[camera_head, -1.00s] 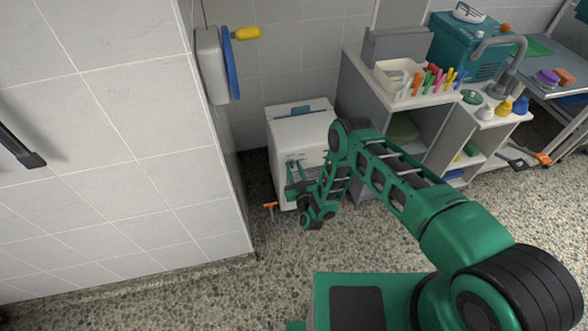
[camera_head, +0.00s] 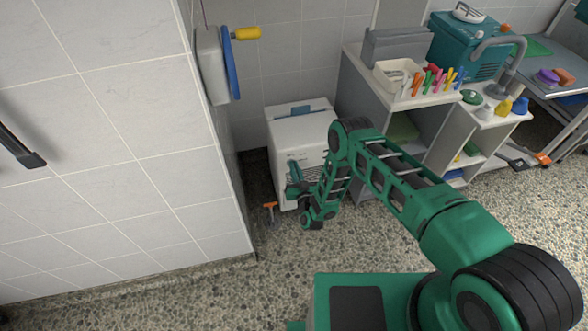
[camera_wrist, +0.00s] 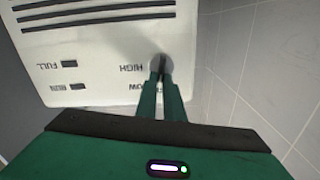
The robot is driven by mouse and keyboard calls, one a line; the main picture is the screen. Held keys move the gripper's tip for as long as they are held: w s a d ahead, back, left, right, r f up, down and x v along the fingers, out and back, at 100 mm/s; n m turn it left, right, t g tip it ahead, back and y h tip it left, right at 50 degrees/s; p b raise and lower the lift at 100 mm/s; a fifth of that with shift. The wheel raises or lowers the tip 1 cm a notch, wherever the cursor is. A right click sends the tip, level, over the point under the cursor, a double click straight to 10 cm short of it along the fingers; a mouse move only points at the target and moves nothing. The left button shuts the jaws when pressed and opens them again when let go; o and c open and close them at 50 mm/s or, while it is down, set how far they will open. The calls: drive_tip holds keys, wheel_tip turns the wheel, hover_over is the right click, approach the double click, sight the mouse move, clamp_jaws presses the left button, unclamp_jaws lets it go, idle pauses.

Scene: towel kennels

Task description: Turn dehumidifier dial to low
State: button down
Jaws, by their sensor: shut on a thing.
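The white dehumidifier (camera_head: 293,128) stands on the floor against the back tiled wall. Its front panel (camera_wrist: 100,50) fills much of the wrist view, upside down, with vent slots and the words FULL, RUN, HIGH and a partly hidden LOW. The round grey dial (camera_wrist: 154,63) sits beside HIGH, with a dark upright bar on it. My gripper (camera_wrist: 162,80) is shut on the dial, its green fingers to either side of the bar. The fingers cover part of the LOW label. In the head view my arm hides the dial.
A tiled wall (camera_head: 120,130) juts out close on the left. A shelf unit (camera_head: 362,85) with a tray and coloured pens stands just right of the dehumidifier. An orange-handled tool (camera_head: 270,206) lies by the dehumidifier's front left. The pebbled floor in front is clear.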

drive_tip(key=m, duration=0.2)
drive_tip(key=d+m, duration=0.1)
drive_tip(key=m, duration=0.3)
drive_tip(key=shift+w+d+f, duration=0.1)
drive_tip(key=shift+d+f, duration=0.05)
drive_tip(key=shift+f, duration=0.15)
drive_tip(key=shift+m, duration=0.3)
drive_tip(key=c, duration=1.9)
unclamp_jaws()
drive_tip(key=shift+o, duration=0.2)
drive_tip(key=v, duration=1)
drive_tip(key=shift+s, duration=0.35)
